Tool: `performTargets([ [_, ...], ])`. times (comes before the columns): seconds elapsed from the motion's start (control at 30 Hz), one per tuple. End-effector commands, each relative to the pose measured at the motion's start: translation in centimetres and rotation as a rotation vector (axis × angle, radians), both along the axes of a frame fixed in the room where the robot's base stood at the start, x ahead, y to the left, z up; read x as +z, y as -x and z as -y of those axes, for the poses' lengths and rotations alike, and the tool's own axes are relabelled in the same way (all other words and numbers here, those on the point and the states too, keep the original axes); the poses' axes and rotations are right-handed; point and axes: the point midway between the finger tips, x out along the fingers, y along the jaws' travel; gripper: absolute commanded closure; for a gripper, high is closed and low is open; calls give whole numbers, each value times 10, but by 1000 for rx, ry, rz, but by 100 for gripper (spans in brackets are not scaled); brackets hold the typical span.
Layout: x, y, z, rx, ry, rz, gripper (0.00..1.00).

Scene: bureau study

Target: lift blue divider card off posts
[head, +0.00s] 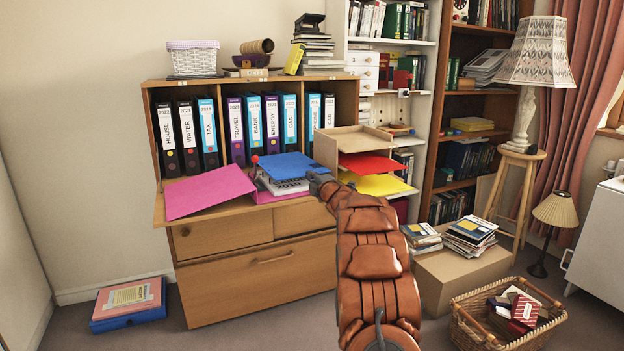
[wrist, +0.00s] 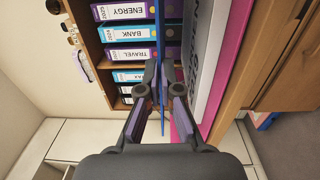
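The blue divider card (head: 290,165) lies nearly flat over a white paper stack (head: 283,186) in an open pink lever-arch file (head: 208,192) on the cabinet's ledge. My gripper (head: 318,181) is at the card's right edge. In the wrist view the card (wrist: 161,50) is a thin blue line, edge-on, passing between the fingertips. My gripper (wrist: 161,76) looks closed on it, one finger on each face. The white stack (wrist: 203,55) and pink file (wrist: 232,65) are beside the card there. The posts are hidden; I cannot tell whether the card is still around them.
Upright labelled binders (head: 237,130) stand in the cubbies behind. A letter tray with red and yellow sheets (head: 372,164) is close on the right. A wicker basket (head: 508,316) and a box with books (head: 463,275) stand on the floor. Space above the file is open.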

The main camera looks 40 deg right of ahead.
Motion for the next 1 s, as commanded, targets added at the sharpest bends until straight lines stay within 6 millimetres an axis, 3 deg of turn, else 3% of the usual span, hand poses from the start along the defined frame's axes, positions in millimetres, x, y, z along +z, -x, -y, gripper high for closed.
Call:
performTargets([
  [1.0,41,0,0,0,0,1,100],
])
